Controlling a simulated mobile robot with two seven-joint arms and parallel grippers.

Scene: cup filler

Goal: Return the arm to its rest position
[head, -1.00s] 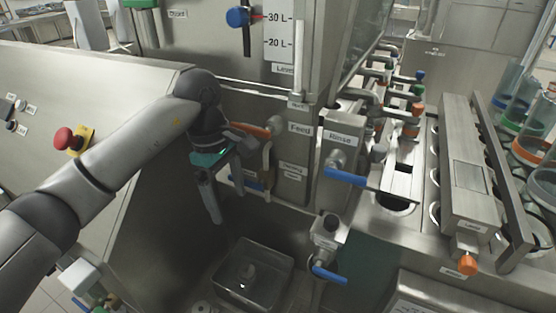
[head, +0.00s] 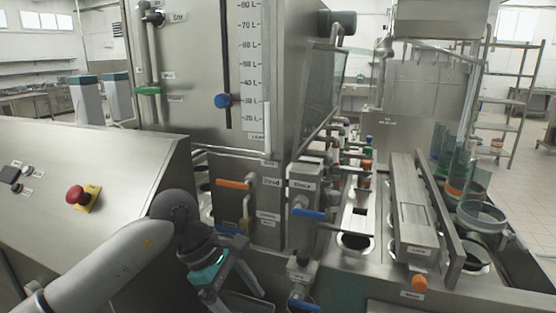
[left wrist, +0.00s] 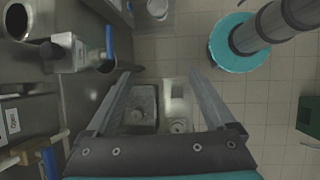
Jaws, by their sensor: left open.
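My left arm comes in from the left in the head view. My left gripper (head: 238,294) hangs low in front of the machine, pointing downward, with its fingers spread and nothing between them. In the left wrist view the gripper (left wrist: 161,76) also shows two fingers wide apart and empty. The orange valve handle (head: 233,184) by the Feed label lies level, above and apart from the gripper. The blue Rinse handle (head: 309,214) is to the right of it. My right gripper is not in view.
A lower blue-handled valve (head: 304,305) is close to the right of the gripper. A clear basin (head: 250,305) is partly hidden below it. A control panel with a red emergency button (head: 76,195) is at left. Cups stand in a rack at right.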

